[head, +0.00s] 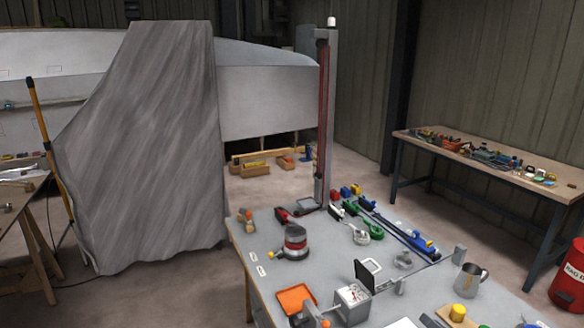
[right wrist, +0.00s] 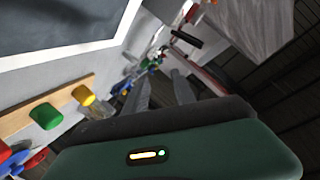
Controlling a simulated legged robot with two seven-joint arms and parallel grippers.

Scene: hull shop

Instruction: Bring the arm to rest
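My right gripper (right wrist: 160,84) shows in the right wrist view, with its dark green body across the bottom. Its two grey fingers stand apart with nothing visible between them. Beyond the fingertips are small coloured things on a pale surface, blurred and small. In the head view I cannot clearly make out the right gripper among the things at the lower right of the workbench (head: 262,290). My left gripper is in neither view.
The workbench holds a red-grey sander (head: 295,243), an orange tray (head: 296,299), a metal mug (head: 470,280) and a red-black post (head: 322,120). A wooden strip (right wrist: 60,108) with coloured knobs lies left of the gripper. A cluttered side table (head: 480,165) stands at right.

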